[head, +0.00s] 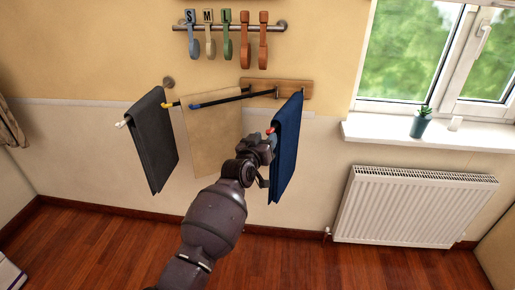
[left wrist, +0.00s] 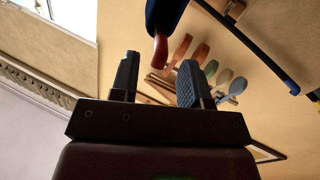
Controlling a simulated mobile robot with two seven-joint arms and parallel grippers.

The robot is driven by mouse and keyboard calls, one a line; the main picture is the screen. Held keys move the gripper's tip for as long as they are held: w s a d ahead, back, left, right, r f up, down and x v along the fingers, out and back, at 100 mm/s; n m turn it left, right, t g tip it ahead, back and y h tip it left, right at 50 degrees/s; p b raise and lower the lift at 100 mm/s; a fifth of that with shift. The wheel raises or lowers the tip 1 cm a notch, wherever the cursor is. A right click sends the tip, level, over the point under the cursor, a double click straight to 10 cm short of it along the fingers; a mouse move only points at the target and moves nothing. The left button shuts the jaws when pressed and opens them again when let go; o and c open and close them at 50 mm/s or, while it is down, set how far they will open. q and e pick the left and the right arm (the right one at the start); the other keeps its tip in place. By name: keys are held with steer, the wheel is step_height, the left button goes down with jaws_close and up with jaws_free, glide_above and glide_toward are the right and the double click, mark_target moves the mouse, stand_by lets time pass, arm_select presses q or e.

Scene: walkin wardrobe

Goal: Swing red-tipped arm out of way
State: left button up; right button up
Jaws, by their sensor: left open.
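The red-tipped arm shows its red tip (head: 270,130) at the front of the wall rack, with a navy cloth (head: 286,145) hanging over the arm. My left gripper (head: 267,142) is right at the red tip, beside the cloth's left edge. In the left wrist view the gripper (left wrist: 158,66) is open, and the red tip (left wrist: 160,50) appears between its two fingers. I cannot tell whether they touch it. The wooden wall mount (head: 262,84) holds the rack.
A dark grey cloth (head: 150,140) hangs on a white-tipped arm at the left. Above is a rail (head: 270,27) with several hooks, some lettered S, M, L. A white radiator (head: 412,207) and a sill with a potted plant (head: 420,124) are at the right.

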arm_select(q)
steer(key=shift+v, duration=2.65)
